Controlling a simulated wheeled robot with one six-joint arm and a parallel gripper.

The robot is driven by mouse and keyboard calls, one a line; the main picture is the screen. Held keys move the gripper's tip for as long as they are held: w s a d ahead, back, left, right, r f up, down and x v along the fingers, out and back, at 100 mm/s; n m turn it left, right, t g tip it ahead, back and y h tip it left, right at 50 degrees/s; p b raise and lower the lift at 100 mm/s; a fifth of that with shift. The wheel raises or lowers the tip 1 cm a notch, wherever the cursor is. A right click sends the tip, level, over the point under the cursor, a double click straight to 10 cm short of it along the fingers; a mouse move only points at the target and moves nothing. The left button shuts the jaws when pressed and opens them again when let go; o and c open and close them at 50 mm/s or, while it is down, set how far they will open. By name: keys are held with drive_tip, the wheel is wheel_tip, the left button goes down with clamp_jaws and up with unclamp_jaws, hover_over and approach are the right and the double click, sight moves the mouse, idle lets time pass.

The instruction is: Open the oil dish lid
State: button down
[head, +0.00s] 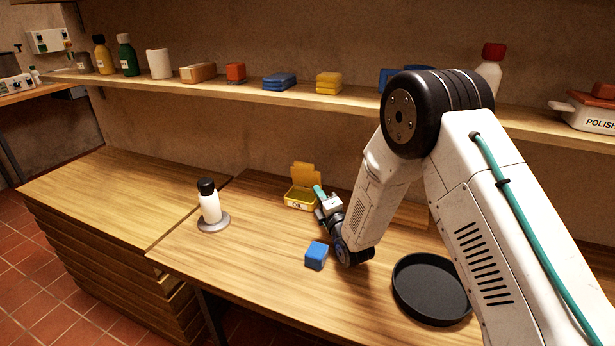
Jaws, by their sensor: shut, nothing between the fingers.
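The oil dish (297,203) is a small yellow box with a label on its front. It stands on the wooden worktop near the back. Its yellow lid (305,174) stands raised, tilted up at the back edge, so the dish is open. My gripper (320,193) is shut and empty, close beside the dish on its right. I cannot tell whether its fingertips touch the dish or lid. The gripper hides part of the dish's right end.
A blue block (316,256) lies in front of my gripper. A round black tray (432,289) sits at the right. A white bottle with a black cap (209,203) stands on a grey disc at the left. A shelf (300,99) with several items runs above the worktop (250,262).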

sight(301, 166)
drive_tip(key=x, duration=1)
